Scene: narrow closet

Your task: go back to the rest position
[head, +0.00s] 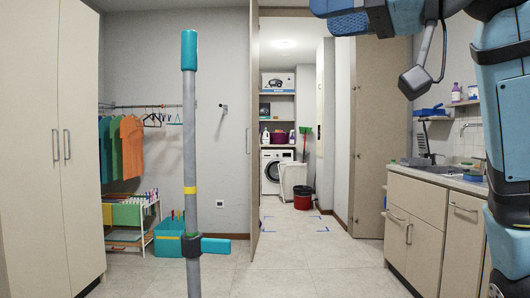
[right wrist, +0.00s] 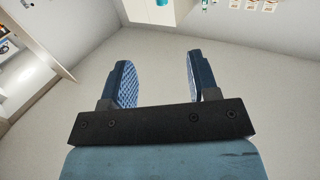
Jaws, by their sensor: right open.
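My right arm comes in along the right edge of the head view and bends over the top. My right gripper (head: 328,16) is at the top, partly cut off by the upper edge, with its blue fingers pointing left. In the right wrist view my right gripper (right wrist: 158,72) is open, its two blue textured fingers wide apart. Nothing is between the fingers but a plain pale surface farther off. My left gripper is in neither view.
A grey upright pole (head: 191,220) with teal cap stands close in front, its foot out of frame. A tall cabinet (head: 40,140) is at left, a clothes rack (head: 150,106) behind. The sink counter (head: 435,175) is at right. Floor (head: 305,265) toward the doorway is clear.

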